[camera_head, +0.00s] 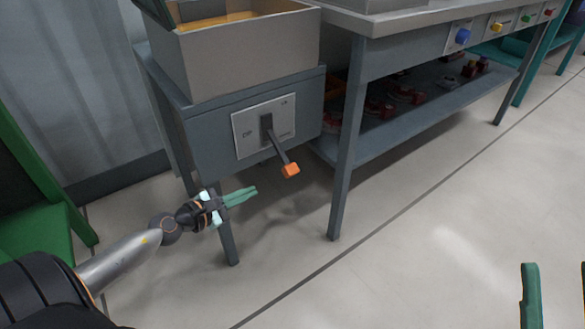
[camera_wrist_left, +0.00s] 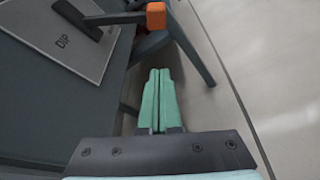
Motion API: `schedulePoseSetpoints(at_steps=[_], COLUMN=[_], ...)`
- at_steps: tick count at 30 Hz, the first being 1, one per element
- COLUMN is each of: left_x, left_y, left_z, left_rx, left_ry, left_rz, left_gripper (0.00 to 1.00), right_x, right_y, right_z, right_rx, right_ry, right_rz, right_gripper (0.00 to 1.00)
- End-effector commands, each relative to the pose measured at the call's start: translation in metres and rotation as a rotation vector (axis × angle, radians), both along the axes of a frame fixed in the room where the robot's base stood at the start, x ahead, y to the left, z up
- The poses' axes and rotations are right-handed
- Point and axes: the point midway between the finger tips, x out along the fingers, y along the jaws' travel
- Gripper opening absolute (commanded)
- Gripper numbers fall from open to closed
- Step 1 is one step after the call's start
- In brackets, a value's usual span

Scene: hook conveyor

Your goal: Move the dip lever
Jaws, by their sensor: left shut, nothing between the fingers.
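The dip lever (camera_head: 278,147) is a dark bar with an orange end knob (camera_head: 291,170). It comes out of a light plate (camera_head: 250,134) on the front of a grey cabinet and slants down to the right. In the left wrist view the orange knob (camera_wrist_left: 156,15) is at the top, and the plate (camera_wrist_left: 62,42) reads DIP. My left gripper (camera_head: 254,191) is shut and empty, with teal fingers, below and left of the knob and apart from it. The shut fingers show in the left wrist view (camera_wrist_left: 159,75). At the lower right, a teal piece is partly visible.
A box (camera_head: 235,52) sits on the cabinet. To the right is a workbench with coloured buttons (camera_head: 463,37) and a lower shelf (camera_head: 420,123) holding red parts. A green object (camera_head: 35,190) stands at the left. The floor in front is clear.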

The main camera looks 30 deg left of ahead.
Motion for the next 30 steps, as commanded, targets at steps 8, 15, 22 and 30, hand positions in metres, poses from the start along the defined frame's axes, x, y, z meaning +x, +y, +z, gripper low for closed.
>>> schedulePoseSetpoints(at_steps=[8,15,22,30], left_x=[0.009,0.037,0.069,0.094], left_y=[0.006,0.001,-0.006,-0.018], left_z=[-0.003,-0.011,-0.021,-0.014], left_rx=[0.051,0.046,0.045,0.045], left_ry=[-0.006,-0.007,-0.007,-0.004], left_rz=[0.001,0.004,0.003,-0.001], left_gripper=[0.00,0.00,0.00,0.00], right_x=[0.000,0.000,0.000,0.002], right_y=[0.000,0.000,0.000,0.000], right_z=[0.000,0.000,-0.003,0.005], right_rx=[-0.001,0.001,-0.001,-0.002], right_ry=[0.000,-0.001,-0.003,0.004], right_rz=[0.001,0.001,-0.001,-0.007], right_gripper=[0.47,0.47,0.47,0.47])
